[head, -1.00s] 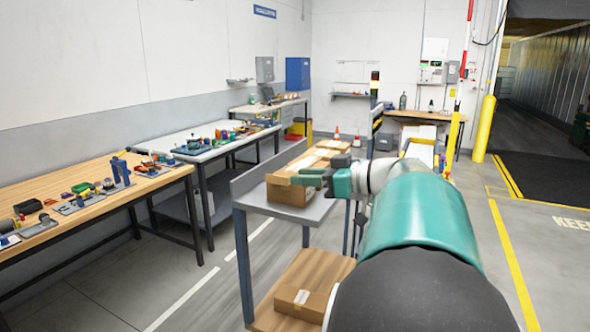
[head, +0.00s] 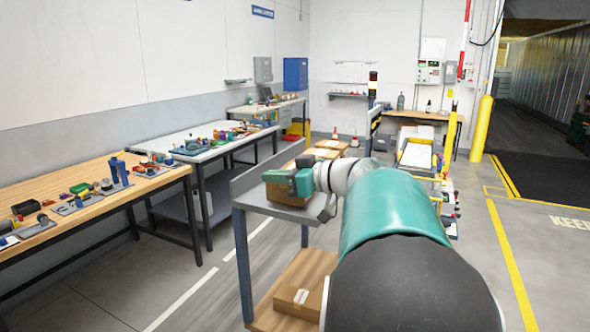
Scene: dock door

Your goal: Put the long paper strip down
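My gripper (head: 276,176), teal, is at the end of my outstretched arm, just in front of and over a cardboard box (head: 284,197) on a grey shelf unit (head: 262,205). The gripper covers much of the box's upper part, and I cannot tell if it touches the box. The fingers are seen side-on and too small to tell if they are apart. I cannot make out a long paper strip in this view, in the gripper or on a surface.
A wooden bench (head: 120,180) and a white bench (head: 180,137), both cluttered with small parts, stand along the left wall. Another box (head: 298,297) lies on the unit's lower shelf. A yellow post (head: 480,128) stands at right. Open floor (head: 540,240) lies front right.

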